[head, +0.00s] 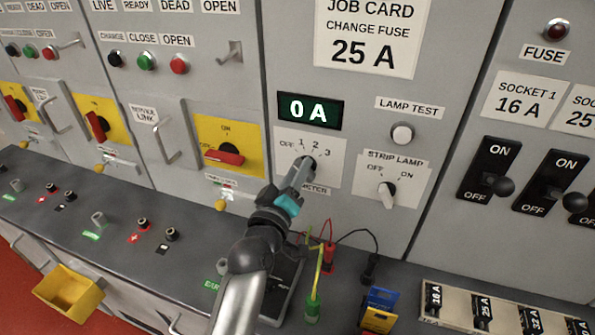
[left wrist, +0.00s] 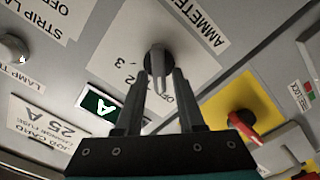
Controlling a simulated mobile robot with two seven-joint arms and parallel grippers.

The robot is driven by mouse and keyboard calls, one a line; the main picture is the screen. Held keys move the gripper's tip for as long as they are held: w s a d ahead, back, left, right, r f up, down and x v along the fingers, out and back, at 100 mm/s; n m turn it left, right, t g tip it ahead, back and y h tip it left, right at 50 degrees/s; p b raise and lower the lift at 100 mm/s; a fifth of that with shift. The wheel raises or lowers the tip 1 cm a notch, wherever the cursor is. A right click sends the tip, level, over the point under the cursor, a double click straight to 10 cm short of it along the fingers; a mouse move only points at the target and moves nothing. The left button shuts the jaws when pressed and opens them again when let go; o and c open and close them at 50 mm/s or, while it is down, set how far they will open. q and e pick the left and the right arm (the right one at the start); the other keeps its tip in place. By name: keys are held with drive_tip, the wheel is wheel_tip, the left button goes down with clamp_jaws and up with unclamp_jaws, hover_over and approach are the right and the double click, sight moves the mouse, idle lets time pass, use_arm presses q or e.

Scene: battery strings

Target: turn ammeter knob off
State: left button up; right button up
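The ammeter knob (head: 308,162) sits on a white plate marked OFF, 1, 2, 3, below a green display (head: 310,110) reading 0 A. My left gripper (head: 301,172) is at the knob and hides part of it in the head view. In the left wrist view the grey pointer of the knob (left wrist: 158,62) lies between the two fingers of my left gripper (left wrist: 160,82). The fingers are apart, with a gap visible beside the pointer. The pointer faces the side with the OFF label; its exact mark is partly hidden by a finger. My right gripper is not in view.
The strip lamp knob (head: 387,194) and the lamp test button (head: 402,133) are to the right. A yellow plate with a red handle (head: 224,157) is to the left. Test leads (head: 329,250) and a fuse tray (head: 425,312) are on the bench below.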

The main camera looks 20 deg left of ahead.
use_arm(q)
drive_tip(key=shift+o, duration=0.6)
drive_tip(key=s, duration=1.5)
drive_tip(key=shift+s+a+b, duration=0.15)
drive_tip(key=shift+a+b, duration=0.1)
drive_tip(key=shift+b, duration=0.2)
